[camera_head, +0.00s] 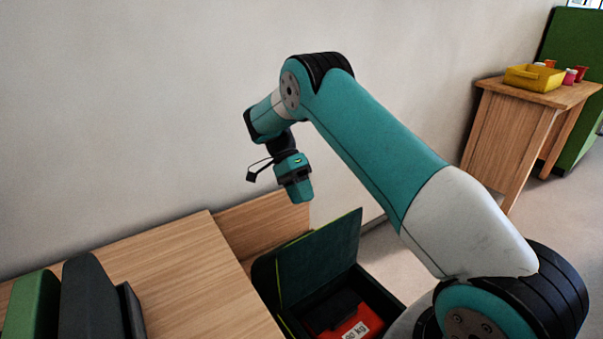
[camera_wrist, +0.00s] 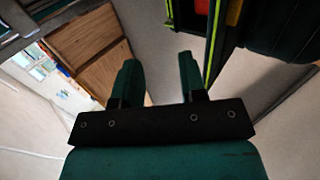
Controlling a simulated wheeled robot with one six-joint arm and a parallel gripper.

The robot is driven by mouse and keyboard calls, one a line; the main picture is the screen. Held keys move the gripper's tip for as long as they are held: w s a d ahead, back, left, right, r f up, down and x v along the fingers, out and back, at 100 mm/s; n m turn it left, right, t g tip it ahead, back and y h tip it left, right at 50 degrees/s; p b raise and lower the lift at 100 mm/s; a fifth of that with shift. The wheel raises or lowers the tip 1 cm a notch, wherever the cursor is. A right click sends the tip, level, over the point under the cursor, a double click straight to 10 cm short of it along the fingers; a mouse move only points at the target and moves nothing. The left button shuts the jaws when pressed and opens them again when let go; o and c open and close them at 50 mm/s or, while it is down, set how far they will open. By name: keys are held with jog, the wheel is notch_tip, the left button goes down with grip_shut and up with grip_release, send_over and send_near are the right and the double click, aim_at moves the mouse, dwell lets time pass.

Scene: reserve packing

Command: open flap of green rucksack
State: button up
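The green rucksack (camera_head: 381,288) is dark green and stands at the bottom middle of the head view, beside the wooden table. Its flap (camera_head: 322,258) stands up from the opening, with a yellow-green edge at its left. A red item with a white label and a black item show inside. In the wrist view the flap (camera_wrist: 216,45) is at the top right, next to the dark rucksack body (camera_wrist: 288,28). My gripper (camera_head: 299,193) hangs above the rucksack, apart from it. In the wrist view its fingers (camera_wrist: 158,80) are spread with nothing between them.
A wooden table (camera_head: 190,270) fills the lower left, with green (camera_head: 32,305) and dark grey (camera_head: 88,300) upright things on it. A wall stands behind. A wooden stand (camera_head: 510,130) with a yellow tray (camera_head: 533,79) is at the far right. Floor between is clear.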

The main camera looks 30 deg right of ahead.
jog(key=shift+r+p, duration=0.45)
jog(key=shift+r, duration=0.4)
jog(key=s+a+r+n+t+h+p, duration=0.1)
jog(key=s+a+r+n+t, duration=0.25)
jog(key=r+n, duration=0.35)
jog(key=s+a+r+n+t+p, duration=0.2)
jog(key=s+a+r+n, duration=0.3)
jog(key=r, duration=0.4)
jog(key=s+a+r+n+y, duration=0.1)
jog(key=s+a+r+n, duration=0.1)
jog(key=s+a+n, duration=0.2)
jog(key=s+a+r+n+t+y+p, duration=0.1)
jog(key=s+a+r+n+y, duration=0.1)
jog(key=s, duration=0.7)
jog(key=s+a+r+n+t+y+p, duration=0.1)
jog(key=s+a+r+n+y, duration=0.1)
jog(key=s+a+n, duration=0.4)
jog(key=shift+s+a+r+n, duration=0.2)
jog(key=shift+s+r+n, duration=0.25)
jog(key=shift+r, duration=0.35)
